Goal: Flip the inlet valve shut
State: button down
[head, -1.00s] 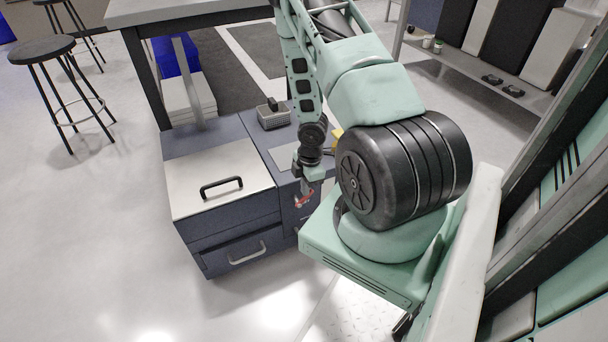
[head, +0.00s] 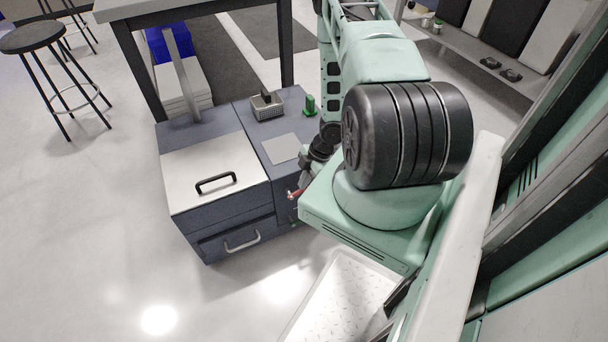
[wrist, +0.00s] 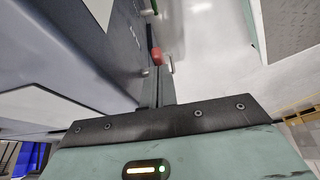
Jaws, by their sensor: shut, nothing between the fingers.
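The inlet valve's red lever (head: 297,194) is at the front face of the blue-grey cabinet, near its right edge. In the wrist view the red lever (wrist: 157,57) shows just beyond the tips of my fingers. My gripper (wrist: 157,78) is shut and empty, beside the cabinet face; I cannot tell whether it touches the lever. In the head view my gripper (head: 304,184) is small and partly hidden by my own arm, close to the lever. The valve body behind the lever is not clear.
The cabinet has a white lid (head: 205,170) with a black handle and a drawer handle (head: 241,242) below. A grey basket (head: 266,106) and a green fitting (head: 310,105) stand on its top. Open floor lies in front; a workbench (head: 180,8) stands behind.

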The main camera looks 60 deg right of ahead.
jog(key=shift+d+f, duration=0.1)
jog(key=shift+d, duration=0.05)
jog(key=shift+r+p, duration=0.65)
jog(key=shift+r, duration=0.2)
jog(key=shift+r, duration=0.1)
